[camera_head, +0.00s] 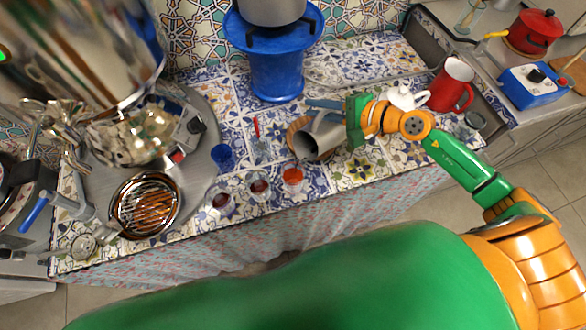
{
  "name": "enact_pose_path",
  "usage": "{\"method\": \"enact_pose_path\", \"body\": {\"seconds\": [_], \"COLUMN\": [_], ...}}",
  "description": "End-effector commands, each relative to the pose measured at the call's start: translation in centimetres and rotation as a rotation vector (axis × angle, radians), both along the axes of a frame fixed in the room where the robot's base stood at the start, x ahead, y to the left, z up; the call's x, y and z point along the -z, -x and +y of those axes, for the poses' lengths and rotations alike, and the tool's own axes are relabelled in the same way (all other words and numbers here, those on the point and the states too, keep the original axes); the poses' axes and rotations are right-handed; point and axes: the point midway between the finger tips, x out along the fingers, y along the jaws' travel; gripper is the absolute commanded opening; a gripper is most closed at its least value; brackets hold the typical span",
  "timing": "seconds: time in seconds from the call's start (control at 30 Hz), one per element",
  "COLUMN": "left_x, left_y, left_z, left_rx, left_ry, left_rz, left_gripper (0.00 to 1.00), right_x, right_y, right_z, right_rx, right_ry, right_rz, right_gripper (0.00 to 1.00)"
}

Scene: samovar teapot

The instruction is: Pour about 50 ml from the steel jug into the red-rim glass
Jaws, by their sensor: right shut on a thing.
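The steel jug (325,136) is a grey metal vessel near the middle of the tiled counter. My right gripper (352,122) comes in from the right and is shut on the jug. The jug is tilted, with its dark mouth facing down and left. The red-rim glass (292,178) stands upright just below the jug's mouth in the picture, close to the counter's front edge. I cannot make out a stream of liquid or the level in the glass. My left gripper is not in view.
Two glasses with dark contents (259,188) (222,201) stand left of the red-rim glass. A large shiny samovar (85,55) fills the upper left.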

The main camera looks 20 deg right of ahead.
Motion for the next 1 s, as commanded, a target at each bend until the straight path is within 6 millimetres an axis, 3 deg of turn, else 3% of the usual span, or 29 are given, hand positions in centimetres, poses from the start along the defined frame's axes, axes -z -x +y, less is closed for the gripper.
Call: {"method": "enact_pose_path", "body": {"seconds": [0.2,0.23,0.3,0.33,0.4,0.5,0.73,1.0], "left_x": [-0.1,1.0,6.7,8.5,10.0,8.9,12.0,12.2], "left_y": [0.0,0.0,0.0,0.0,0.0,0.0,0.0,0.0], "left_z": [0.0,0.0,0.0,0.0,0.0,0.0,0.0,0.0], "left_rx": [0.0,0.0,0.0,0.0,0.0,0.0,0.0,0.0], "left_ry": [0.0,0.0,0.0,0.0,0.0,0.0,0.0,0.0], "left_rz": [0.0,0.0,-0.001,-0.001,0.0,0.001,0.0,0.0], "left_gripper": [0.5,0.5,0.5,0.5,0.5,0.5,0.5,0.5], "right_x": [-0.1,0.7,3.9,4.5,4.4,3.0,4.4,3.7], "right_y": [0.0,-0.1,-0.9,-1.1,-1.5,-1.5,-1.9,-2.1], "right_z": [0.0,-0.2,-1.5,-1.9,-2.6,-2.6,-3.0,-3.2], "right_rx": [0.001,0.006,0.042,0.058,0.081,0.087,0.108,0.116], "right_ry": [0.003,-0.008,-0.098,-0.147,-0.231,-0.263,-0.357,-0.401], "right_rz": [-0.004,0.004,0.068,0.102,0.164,0.181,0.214,0.232], "right_gripper": [0.0,0.0,0.0,0.0,0.0,0.0,0.0,0.0]}}
